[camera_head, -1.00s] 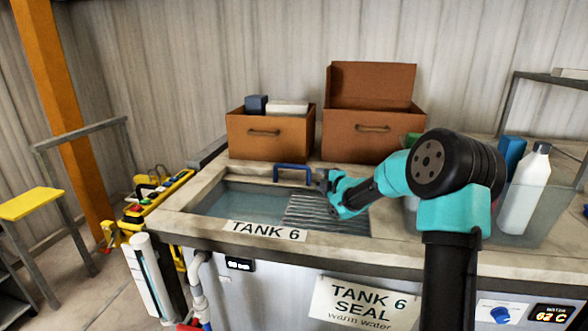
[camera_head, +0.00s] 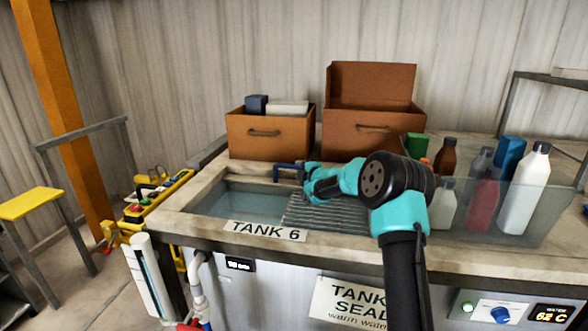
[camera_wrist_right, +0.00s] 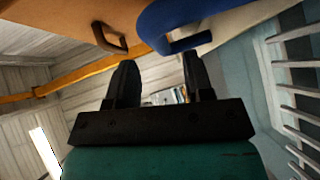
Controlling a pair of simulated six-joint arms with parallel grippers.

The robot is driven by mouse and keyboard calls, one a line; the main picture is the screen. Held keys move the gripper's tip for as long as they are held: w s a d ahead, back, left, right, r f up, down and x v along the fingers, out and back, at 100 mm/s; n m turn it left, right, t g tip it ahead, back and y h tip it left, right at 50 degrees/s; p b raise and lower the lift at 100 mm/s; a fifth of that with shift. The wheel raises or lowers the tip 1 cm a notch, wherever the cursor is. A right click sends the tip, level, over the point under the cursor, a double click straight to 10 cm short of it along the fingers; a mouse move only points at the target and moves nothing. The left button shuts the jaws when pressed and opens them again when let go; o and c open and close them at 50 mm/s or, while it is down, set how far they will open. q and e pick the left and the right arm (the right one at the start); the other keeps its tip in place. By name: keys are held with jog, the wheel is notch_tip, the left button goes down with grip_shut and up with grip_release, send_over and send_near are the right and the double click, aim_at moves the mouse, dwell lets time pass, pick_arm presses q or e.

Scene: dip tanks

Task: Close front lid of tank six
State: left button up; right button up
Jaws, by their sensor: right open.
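Tank six (camera_head: 178,207) is open, with bluish water (camera_head: 240,203) showing on the left. Its white label (camera_head: 264,230) is on the front rim. A blue handle (camera_head: 286,167) stands at the tank's back edge. I cannot make out a lid panel attached to it. My right gripper (camera_head: 304,172) is at the right end of the handle, partly hiding it. In the right wrist view my gripper (camera_wrist_right: 160,78) is open, its jaws empty, with the blue handle (camera_wrist_right: 190,32) just beyond the right finger. My left gripper is not in view.
A slatted metal rack (camera_head: 325,215) lies in the tank's right part. Two brown boxes (camera_head: 262,140) (camera_head: 350,142) stand behind the tank. Bottles, one white (camera_head: 524,195), stand in a clear bin at the right. A yellow stool (camera_head: 30,203) is on the left floor.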

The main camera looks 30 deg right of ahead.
aim_at(294, 167)
jog(key=shift+w+a+f, duration=0.1)
jog(key=shift+w+f, duration=0.1)
jog(key=shift+w, duration=0.95)
jog(key=shift+w+f, duration=0.15)
jog(key=shift+w, duration=1)
grip_shut()
